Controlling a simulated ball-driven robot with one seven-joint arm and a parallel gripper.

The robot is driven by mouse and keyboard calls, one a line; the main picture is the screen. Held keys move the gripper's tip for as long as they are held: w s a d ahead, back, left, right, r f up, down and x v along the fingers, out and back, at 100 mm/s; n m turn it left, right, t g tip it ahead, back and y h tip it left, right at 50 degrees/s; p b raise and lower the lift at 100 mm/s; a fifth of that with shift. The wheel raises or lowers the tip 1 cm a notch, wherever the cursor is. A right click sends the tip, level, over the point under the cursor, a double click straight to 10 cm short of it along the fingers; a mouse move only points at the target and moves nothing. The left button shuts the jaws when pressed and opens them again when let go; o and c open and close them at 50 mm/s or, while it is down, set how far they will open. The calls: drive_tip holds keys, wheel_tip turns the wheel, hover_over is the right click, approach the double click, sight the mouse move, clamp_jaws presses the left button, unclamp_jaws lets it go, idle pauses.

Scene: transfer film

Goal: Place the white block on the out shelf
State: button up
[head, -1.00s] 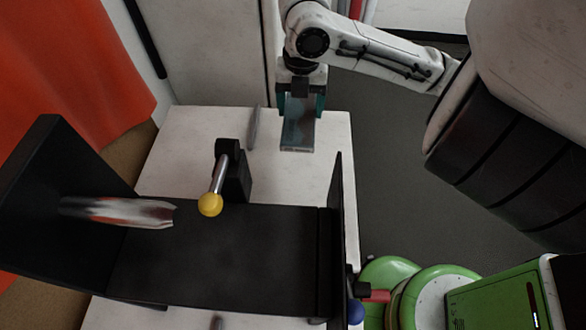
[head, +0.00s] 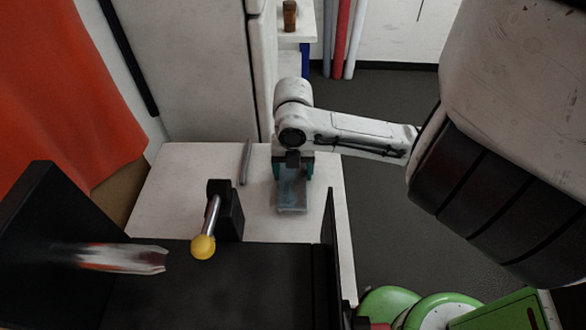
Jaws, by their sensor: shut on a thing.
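My gripper (head: 293,178), with teal fingers, is shut on a grey-blue slab-like block (head: 292,200) in the head view. The block hangs from the fingers over the right part of the white table (head: 180,175). I cannot tell if it touches the table top. I see no plainly white block. I cannot tell which surface is the out shelf.
A black machine (head: 190,290) with a yellow-knobbed lever (head: 204,246) stands in front. A grey rod (head: 245,162) lies left of my gripper. An orange curtain (head: 60,100) hangs at left. A brown bottle (head: 290,15) stands at the back.

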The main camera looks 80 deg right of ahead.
sight(293, 173)
drive_tip(key=shift+f, duration=0.2)
drive_tip(key=o, duration=1.1)
drive_tip(key=shift+r, duration=0.1)
wheel_tip(293, 173, up, 12)
drive_tip(key=shift+r, duration=0.15)
